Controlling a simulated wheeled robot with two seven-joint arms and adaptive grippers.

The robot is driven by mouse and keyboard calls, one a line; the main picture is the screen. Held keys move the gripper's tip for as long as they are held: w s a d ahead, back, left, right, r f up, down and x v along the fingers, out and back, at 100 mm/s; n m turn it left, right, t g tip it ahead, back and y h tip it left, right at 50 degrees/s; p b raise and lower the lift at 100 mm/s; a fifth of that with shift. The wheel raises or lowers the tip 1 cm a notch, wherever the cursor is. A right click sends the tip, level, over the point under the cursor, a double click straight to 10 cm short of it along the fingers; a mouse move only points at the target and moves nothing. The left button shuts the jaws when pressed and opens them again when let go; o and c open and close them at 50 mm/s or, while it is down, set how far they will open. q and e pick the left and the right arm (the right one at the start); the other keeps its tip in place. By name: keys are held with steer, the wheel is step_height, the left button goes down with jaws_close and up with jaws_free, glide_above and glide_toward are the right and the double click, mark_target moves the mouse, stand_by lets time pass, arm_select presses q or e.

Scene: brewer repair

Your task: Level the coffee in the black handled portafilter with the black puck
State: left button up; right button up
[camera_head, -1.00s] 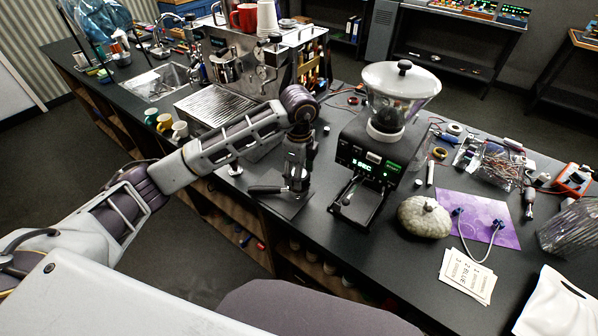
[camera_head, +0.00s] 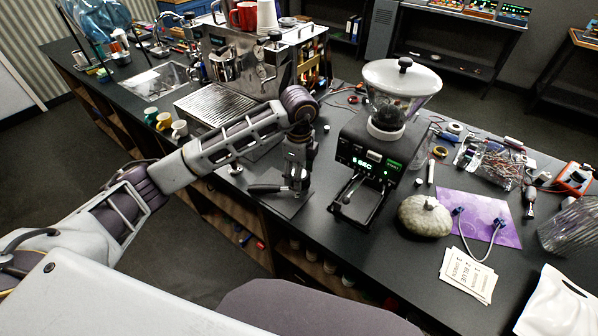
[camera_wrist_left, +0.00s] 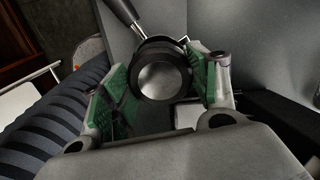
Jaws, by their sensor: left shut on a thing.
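The black-handled portafilter (camera_head: 267,188) lies on a dark square mat (camera_head: 286,208) near the counter's front edge, its handle pointing left. In the left wrist view its handle (camera_wrist_left: 124,12) runs up and to the left. My left gripper (camera_head: 297,178) points down over the portafilter's basket. In the left wrist view the black puck (camera_wrist_left: 163,77), round with a silvery top, sits between the green finger pads of my left gripper (camera_wrist_left: 158,82), which is shut on it. The puck is over the basket and hides the coffee; I cannot tell how deep it sits. My right gripper is not in view.
A grinder (camera_head: 372,160) with a clear hopper stands just right of the portafilter. The espresso machine (camera_head: 262,62) is behind. A stone-like round object (camera_head: 424,217), a purple sheet (camera_head: 482,215) and white cards (camera_head: 468,276) lie to the right. A small tamper-like piece (camera_head: 234,169) stands left.

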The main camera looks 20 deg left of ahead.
arm_select(q)
steer(key=shift+f+b, duration=0.55)
steer(key=shift+f, duration=0.25)
stand_by(1.5)
steer(key=shift+n+p, duration=0.3)
steer(key=shift+n, duration=0.4)
steer(key=shift+n+p, duration=0.3)
steer(key=shift+n, duration=0.4)
steer(key=shift+n, duration=0.5)
steer(key=shift+p, duration=0.3)
steer(key=shift+n, duration=0.5)
